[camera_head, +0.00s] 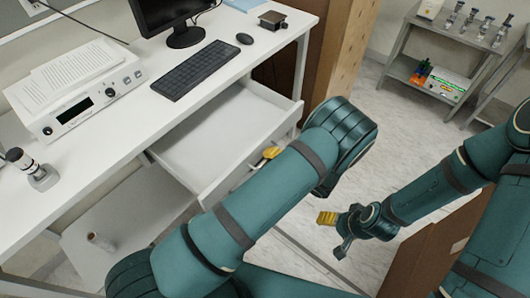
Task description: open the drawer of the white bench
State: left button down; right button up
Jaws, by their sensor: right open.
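The white bench (122,150) runs along the left side. Its drawer (215,132) is pulled well out, and the empty white inside shows. The drawer front (250,165) faces my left arm, which hides part of it. Only a yellow fingertip of my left gripper (270,153) shows, at the upper edge of the drawer front; the rest is hidden behind my arm. Whether it is shut on the handle cannot be seen. My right gripper (336,232) is open and empty, over the floor right of the drawer.
On the bench are a keyboard (195,69), a mouse (244,39), a monitor (165,15) and a white instrument (85,100) with papers on it. A brown cardboard box (430,245) stands near my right arm. A grey shelf (455,38) stands at the back right. Floor between is clear.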

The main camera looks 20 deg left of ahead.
pick_arm(q)
jog(key=c, duration=1.1)
grip_release()
jog(key=shift+o, duration=0.2)
jog(key=shift+r, duration=0.1)
notch_tip(320, 180, up, 10)
jog(key=shift+f, duration=0.1)
